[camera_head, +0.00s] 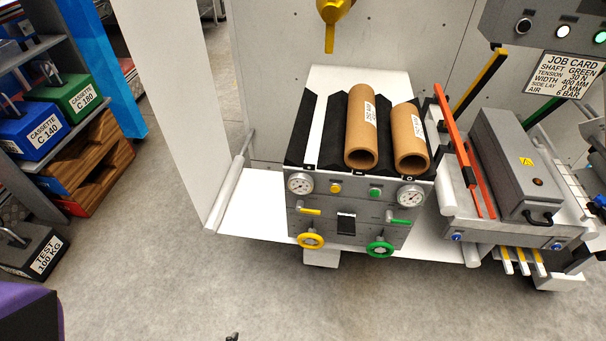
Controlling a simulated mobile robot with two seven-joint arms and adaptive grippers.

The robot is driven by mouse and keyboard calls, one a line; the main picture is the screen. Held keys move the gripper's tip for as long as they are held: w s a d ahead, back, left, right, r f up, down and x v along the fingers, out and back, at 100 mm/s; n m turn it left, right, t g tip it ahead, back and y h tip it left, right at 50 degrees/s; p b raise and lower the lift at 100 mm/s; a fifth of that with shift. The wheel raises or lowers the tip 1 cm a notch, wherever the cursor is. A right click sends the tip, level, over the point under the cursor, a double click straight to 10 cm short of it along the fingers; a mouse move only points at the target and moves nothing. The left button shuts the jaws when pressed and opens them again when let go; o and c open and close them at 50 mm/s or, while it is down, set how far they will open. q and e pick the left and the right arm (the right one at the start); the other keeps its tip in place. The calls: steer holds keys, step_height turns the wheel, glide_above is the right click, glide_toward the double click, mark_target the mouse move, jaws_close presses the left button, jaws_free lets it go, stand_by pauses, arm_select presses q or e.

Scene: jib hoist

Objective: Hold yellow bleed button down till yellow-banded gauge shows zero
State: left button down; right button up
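The yellow button (335,188) is on the upper front of the grey cabinet (347,228). Just left of it is a round white gauge (300,184), on the same side as the yellow lever and handwheel. Its band colour and needle reading are too small to tell. A second gauge (411,196) sits at the right end, beside a green button (375,193). Nothing touches the yellow button. Neither gripper is clearly in view; a tiny dark tip shows at the bottom edge, and I cannot tell what it is.
Below the buttons are a yellow lever (311,211), a green lever (400,220), a yellow handwheel (311,240) and a green handwheel (380,248). Two cardboard tubes (361,130) lie on top. A yellow hook (334,12) hangs above. The floor in front is clear.

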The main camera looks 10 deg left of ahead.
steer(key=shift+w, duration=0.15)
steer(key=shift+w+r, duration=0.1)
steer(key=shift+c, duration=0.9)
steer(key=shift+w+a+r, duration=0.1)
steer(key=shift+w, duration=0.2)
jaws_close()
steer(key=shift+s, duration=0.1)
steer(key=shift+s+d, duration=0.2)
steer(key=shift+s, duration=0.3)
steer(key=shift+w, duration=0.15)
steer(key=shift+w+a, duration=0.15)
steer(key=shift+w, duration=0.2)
